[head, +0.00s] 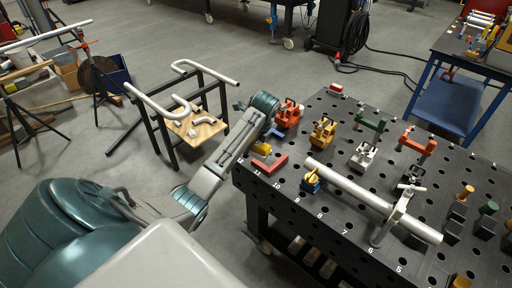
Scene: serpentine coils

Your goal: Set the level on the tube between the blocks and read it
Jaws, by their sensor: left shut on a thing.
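A silver tube (350,187) lies slantwise across the black perforated table. My right gripper is not in view.
A red angle piece (270,164) lies close to my left gripper. Orange (288,114), yellow (323,132) and green (370,124) clamps stand along the back of the black table (300,228). Black blocks (456,222) stand at right. A rack with bent tubes (165,140) stands on the floor at left.

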